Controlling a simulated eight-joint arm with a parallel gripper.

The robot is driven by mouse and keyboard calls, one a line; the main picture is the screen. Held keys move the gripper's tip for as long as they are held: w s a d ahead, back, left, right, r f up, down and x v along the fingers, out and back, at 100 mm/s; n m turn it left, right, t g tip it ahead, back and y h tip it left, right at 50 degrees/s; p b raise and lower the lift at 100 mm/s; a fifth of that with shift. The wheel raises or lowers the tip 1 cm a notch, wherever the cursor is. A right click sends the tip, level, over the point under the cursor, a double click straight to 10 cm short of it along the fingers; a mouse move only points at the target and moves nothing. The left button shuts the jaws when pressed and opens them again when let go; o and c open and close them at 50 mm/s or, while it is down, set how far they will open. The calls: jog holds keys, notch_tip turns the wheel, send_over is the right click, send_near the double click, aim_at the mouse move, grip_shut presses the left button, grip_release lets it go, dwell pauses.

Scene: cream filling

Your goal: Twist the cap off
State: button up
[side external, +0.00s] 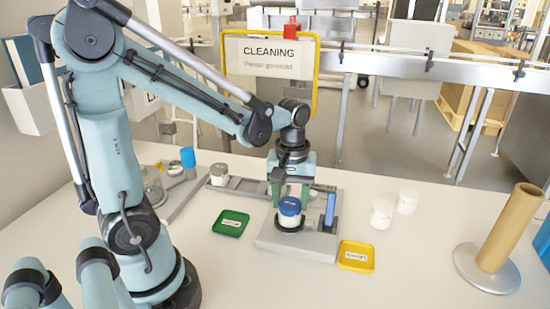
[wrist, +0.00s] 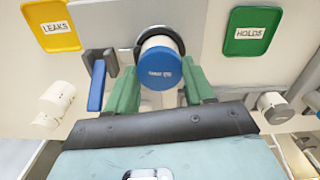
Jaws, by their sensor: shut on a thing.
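A white jar with a blue cap (side external: 289,206) stands upright in a dark round holder on the grey fixture (side external: 270,240). My gripper (side external: 290,196) points straight down over it, with a green finger on each side of the cap. In the wrist view the blue cap (wrist: 160,66) lies between the two green fingers of my gripper (wrist: 160,88), which are shut on it. The cap is on the jar; the exact contact and the thread are hidden.
A blue upright piece (side external: 330,208) stands close right of the jar. A green HOLDS tray (side external: 231,222) and a yellow LEAKS tray (side external: 356,256) flank the fixture. White jars (side external: 382,213) stand right; another jar (side external: 220,175) stands behind left. A brown tube (side external: 508,230) stands far right.

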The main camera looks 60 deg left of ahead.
jog(key=n, duration=0.4)
jog(key=shift+n, duration=0.9)
jog(key=n, duration=0.2)
jog(key=shift+n, duration=1.8)
jog(key=shift+n, duration=0.9)
jog(key=n, duration=0.4)
